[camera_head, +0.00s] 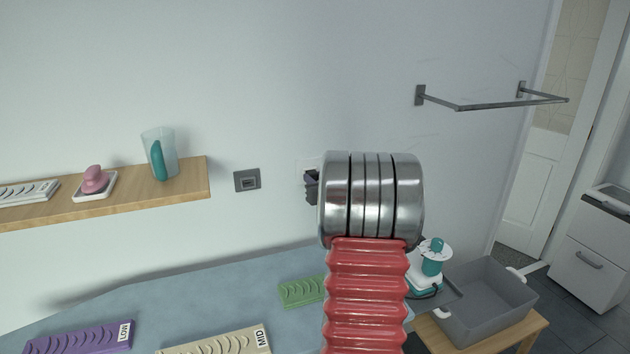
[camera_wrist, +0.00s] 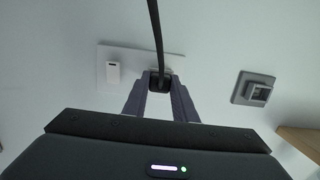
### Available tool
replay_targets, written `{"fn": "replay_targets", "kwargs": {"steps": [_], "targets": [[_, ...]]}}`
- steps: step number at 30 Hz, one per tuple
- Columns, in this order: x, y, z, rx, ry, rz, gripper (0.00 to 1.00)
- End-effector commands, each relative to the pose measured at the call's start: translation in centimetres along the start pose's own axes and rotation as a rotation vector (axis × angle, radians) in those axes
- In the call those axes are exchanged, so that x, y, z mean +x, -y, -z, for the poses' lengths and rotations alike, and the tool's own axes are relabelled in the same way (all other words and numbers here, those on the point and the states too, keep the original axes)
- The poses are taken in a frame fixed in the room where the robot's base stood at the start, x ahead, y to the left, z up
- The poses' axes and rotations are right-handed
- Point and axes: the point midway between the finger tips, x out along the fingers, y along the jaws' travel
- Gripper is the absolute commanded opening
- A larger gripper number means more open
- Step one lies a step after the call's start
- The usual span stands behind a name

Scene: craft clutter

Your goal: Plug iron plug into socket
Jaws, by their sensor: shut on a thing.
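My gripper (camera_wrist: 160,84) is shut on the dark plug (camera_wrist: 160,79), whose cord (camera_wrist: 156,35) runs to the top edge of the wrist view. The plug lies over one end of a white wall plate (camera_wrist: 113,57), with a small switch-like piece (camera_wrist: 113,72) at the plate's other end. The plug covers the holes, so I cannot tell how deep it sits in them. In the head view my gripper (camera_head: 311,187) is mostly behind my wrist, near the plate (camera_head: 305,168). A teal and white device (camera_head: 430,268), perhaps the iron, stands at the lower right.
A grey wall outlet (camera_head: 247,181) sits left of my gripper. A wooden shelf (camera_head: 130,201) holds a cup (camera_head: 160,153) and a pink item (camera_head: 95,180). Green (camera_head: 302,291), purple (camera_head: 80,339) and beige (camera_head: 215,346) blocks lie on the blue-grey worktop. A grey bin (camera_head: 487,300) stands right.

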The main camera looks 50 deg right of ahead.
Motion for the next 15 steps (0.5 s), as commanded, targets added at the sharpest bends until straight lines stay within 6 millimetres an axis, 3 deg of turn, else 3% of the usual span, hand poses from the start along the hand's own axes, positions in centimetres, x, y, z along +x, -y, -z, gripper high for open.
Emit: {"fn": "replay_targets", "kwargs": {"steps": [4,5,15], "targets": [[0.03,0.01,0.03,0.0,0.0,0.0,0.0],[0.04,0.01,0.03,0.0,-0.001,0.0,0.26],[0.03,0.01,0.01,0.0,0.0,0.0,0.47]]}}
